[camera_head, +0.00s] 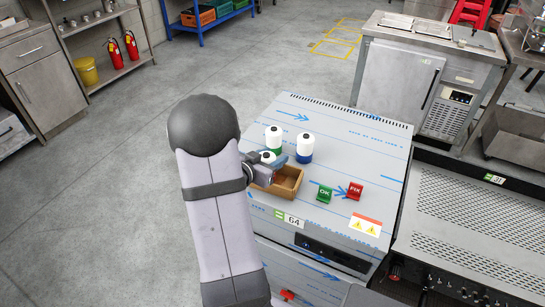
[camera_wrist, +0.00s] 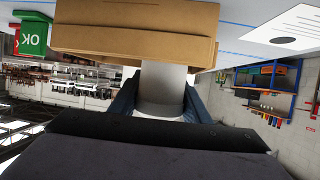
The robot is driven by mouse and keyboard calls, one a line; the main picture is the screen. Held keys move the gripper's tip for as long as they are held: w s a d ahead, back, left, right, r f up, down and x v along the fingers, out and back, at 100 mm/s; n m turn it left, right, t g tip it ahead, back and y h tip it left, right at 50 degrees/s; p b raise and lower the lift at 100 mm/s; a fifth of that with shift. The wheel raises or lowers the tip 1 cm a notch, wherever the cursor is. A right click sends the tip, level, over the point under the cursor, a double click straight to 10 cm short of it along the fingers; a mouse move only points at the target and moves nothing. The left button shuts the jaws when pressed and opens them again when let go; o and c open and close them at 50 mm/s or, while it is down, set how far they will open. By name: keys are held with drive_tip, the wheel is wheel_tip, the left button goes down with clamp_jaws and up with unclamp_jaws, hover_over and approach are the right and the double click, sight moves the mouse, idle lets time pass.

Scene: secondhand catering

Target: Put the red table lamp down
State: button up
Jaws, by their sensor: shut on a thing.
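My gripper (camera_wrist: 160,105) is shut on a pale cylindrical lamp (camera_wrist: 163,82), with a blue finger on each side of it. In the head view a white body with a dark top (camera_head: 268,157) shows beside the fingers and looks like the same lamp. Its lower part is hidden behind the wall of an open brown box (camera_head: 289,183), also large in the wrist view (camera_wrist: 120,35). Two similar lamps, one with a green base (camera_head: 273,139) and one with a blue base (camera_head: 305,148), stand behind the box.
The box stands on a steel-topped unit (camera_head: 350,130) covered in blue-marked film. To its right are a green OK block (camera_head: 324,194) and a red FIX block (camera_head: 355,191). A warning label (camera_head: 366,225) lies near the front. The top's back right is clear.

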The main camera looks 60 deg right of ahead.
drive_tip(key=shift+f, duration=0.1)
drive_tip(key=o, duration=1.3)
drive_tip(key=s+v, duration=0.1)
drive_tip(key=v, duration=1.1)
drive_tip(key=shift+w+r, duration=0.25)
drive_tip(key=shift+w, duration=0.2)
